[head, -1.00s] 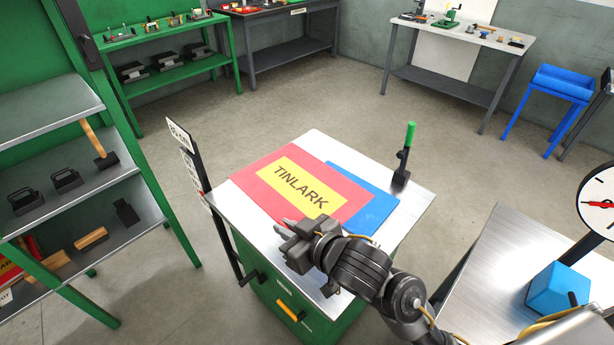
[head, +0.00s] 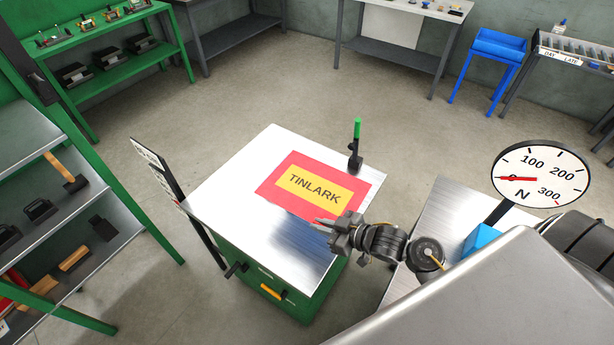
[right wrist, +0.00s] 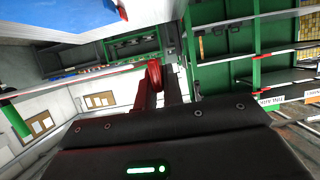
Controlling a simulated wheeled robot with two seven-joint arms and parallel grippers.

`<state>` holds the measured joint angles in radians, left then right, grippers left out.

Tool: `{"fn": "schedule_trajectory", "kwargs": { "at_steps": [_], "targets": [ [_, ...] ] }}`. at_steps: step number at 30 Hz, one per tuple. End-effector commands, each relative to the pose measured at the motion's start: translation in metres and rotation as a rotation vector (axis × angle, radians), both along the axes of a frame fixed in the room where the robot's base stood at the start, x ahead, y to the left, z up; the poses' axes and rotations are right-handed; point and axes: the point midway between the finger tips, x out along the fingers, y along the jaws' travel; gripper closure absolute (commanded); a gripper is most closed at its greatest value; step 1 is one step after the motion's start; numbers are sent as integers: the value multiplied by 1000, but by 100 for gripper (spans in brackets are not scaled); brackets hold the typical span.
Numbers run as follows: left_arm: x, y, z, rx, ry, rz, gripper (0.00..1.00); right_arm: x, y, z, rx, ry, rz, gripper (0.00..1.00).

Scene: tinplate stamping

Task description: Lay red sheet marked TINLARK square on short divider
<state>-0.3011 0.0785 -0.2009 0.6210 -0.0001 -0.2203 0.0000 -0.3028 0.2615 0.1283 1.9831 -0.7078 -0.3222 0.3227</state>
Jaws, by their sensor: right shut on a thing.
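The red sheet with a yellow TINLARK panel (head: 273,187) lies on the right part of the metal-topped green stand (head: 235,190) in the head view. My right gripper (head: 326,222) is at its near edge, shut on the sheet; the sheet hides the exact grip. In the right wrist view the jaws (right wrist: 160,90) show close up, with red between them. A blue patch (right wrist: 55,10) shows at that view's top left, on a pale surface. No blue sheet shows in the head view. I cannot make out which thing is the short divider. My left gripper is out of view.
An upright green-handled lever (head: 356,140) stands at the stand's back corner. A dial (head: 540,175) and a blue block (head: 480,240) are by the right-hand metal table (head: 440,205). Tool shelves (head: 60,215) stand at left. The stand's left half is bare.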

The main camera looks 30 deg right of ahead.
Motion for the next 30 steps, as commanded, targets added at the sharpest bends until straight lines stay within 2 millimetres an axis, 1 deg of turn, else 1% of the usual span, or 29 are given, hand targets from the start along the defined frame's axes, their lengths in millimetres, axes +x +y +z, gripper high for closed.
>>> {"fn": "schedule_trajectory", "kwargs": {
  "at_steps": [2, 5, 8, 9, 11, 12, 16, 18, 21, 25, 30],
  "targets": [
    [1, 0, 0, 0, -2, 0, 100, 0, -1, 0, 1, -2, 1, 100],
    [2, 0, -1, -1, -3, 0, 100, 6, -3, -3, 0, -4, 1, 100],
    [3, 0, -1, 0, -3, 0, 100, 23, -8, -10, 0, -5, 0, 100],
    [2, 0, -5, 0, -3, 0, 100, 32, -10, -17, 0, -5, -1, 100],
    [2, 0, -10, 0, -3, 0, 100, 48, -15, -24, 1, -5, -2, 100],
    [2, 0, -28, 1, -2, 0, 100, 58, -18, -37, -1, -8, 0, 100],
    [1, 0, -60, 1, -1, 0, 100, 91, -29, -53, -2, -8, -2, 100],
    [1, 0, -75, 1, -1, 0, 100, 98, -30, -66, -1, -5, 0, 100],
    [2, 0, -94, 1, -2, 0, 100, 110, -33, -79, 0, -5, 1, 100],
    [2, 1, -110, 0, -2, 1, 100, 121, -37, -88, -1, -4, 0, 100],
    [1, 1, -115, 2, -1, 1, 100, 126, -38, -91, 0, -3, 1, 100]
  ]
}}
